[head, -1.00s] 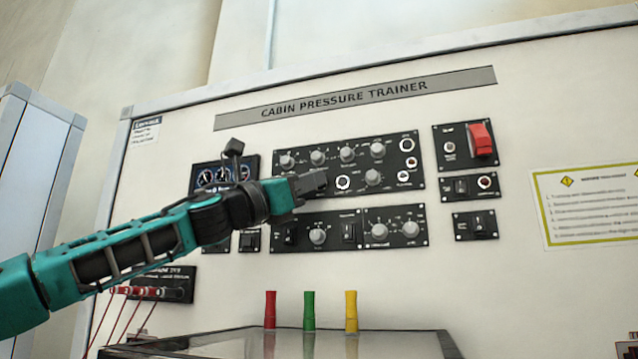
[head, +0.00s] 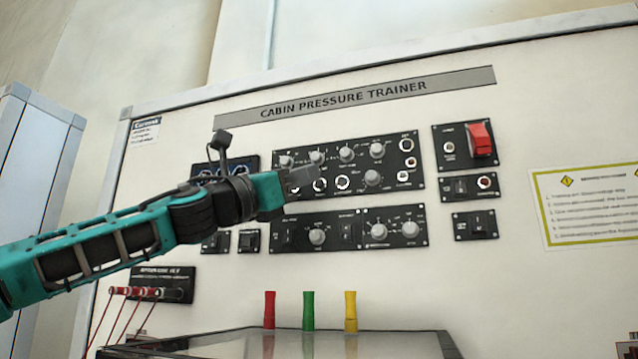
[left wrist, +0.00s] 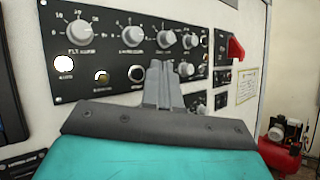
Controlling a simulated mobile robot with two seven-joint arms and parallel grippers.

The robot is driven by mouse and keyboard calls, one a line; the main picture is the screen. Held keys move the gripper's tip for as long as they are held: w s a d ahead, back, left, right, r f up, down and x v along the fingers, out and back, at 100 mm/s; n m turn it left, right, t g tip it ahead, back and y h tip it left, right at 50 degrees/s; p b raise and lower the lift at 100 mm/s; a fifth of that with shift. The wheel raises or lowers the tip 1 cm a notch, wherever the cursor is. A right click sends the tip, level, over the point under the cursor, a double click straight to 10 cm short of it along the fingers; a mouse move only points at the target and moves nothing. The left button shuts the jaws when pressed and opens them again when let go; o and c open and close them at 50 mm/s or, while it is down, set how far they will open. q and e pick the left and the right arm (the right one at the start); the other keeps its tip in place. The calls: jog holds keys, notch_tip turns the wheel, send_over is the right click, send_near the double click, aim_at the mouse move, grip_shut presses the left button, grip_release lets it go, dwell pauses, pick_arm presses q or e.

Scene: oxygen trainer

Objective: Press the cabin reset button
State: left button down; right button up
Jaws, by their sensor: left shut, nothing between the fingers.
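The black upper panel (head: 385,158) on the cabin pressure trainer carries several grey knobs and a lower row of round buttons. A round white-ringed button (head: 343,182) sits just right of my fingertips; two more show around and below them. The labels are too small to read, so I cannot tell which is the cabin reset button. My left gripper (head: 304,179) is shut and empty in front of the panel's lower left part. In the left wrist view its fingers (left wrist: 161,86) overlap the button row, beside a dark round button (left wrist: 137,73); contact cannot be told. A bright white button (left wrist: 65,63) is farther left.
A red switch cover (head: 480,139) is on a small panel to the right. Lower switch panels (head: 395,228) lie under the gripper. Red, green (head: 308,311) and yellow posts stand above a dark tabletop below. Red leads plug into a left panel (head: 163,284).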

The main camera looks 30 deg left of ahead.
pick_arm(q)
jog(key=shift+s+d, duration=0.2)
jog(key=shift+s, duration=0.6)
jog(key=shift+s+d, duration=0.15)
jog(key=shift+s, duration=0.6)
